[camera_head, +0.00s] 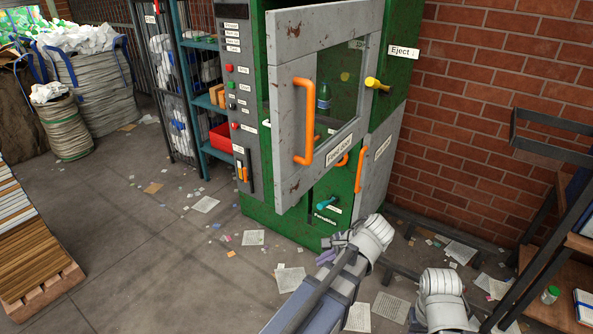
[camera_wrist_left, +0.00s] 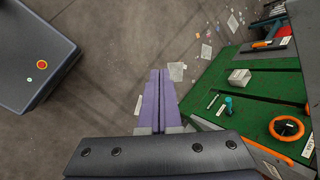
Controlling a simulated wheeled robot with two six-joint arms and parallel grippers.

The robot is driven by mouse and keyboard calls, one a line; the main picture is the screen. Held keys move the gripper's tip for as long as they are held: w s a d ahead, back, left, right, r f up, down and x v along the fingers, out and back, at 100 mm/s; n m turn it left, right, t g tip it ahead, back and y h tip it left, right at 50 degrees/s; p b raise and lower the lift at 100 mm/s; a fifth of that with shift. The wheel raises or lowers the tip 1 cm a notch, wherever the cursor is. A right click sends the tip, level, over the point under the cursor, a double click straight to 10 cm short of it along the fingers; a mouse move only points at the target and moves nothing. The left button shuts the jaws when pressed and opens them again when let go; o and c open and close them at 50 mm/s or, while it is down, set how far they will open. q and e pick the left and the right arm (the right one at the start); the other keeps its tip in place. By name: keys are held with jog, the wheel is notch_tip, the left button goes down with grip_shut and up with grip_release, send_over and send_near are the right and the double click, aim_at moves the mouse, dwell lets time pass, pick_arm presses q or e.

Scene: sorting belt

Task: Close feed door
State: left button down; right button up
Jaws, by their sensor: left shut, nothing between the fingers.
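The feed door (camera_head: 288,130) is a scratched grey frame with a window and a long orange handle (camera_head: 308,125). It stands open, swung out from the green machine (camera_head: 265,215) towards me. My left gripper (camera_head: 335,245) has purple fingers and is low in front of the machine, below the door and apart from the handle. In the left wrist view its fingers (camera_wrist_left: 158,98) are together and empty, with floor beyond them. The door cannot be made out in that view. My right gripper is not seen.
A teal lever (camera_head: 325,202) sits low on the machine; it also shows in the left wrist view (camera_wrist_left: 228,105), near an orange wheel (camera_wrist_left: 287,128). A yellow knob (camera_head: 376,84) sticks out at the right. A shelf rack (camera_head: 555,220) stands far right.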

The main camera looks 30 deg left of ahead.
pick_arm(q)
jog(key=w+a+r+m+y, duration=0.2)
jog(key=w+r+m+y, duration=0.2)
jog(key=r+m+y, duration=0.3)
jog(key=m+t+y, duration=0.1)
jog(key=m+y, duration=0.3)
send_near(287, 176)
jog(key=a, duration=0.7)
jog(key=shift+w, duration=0.25)
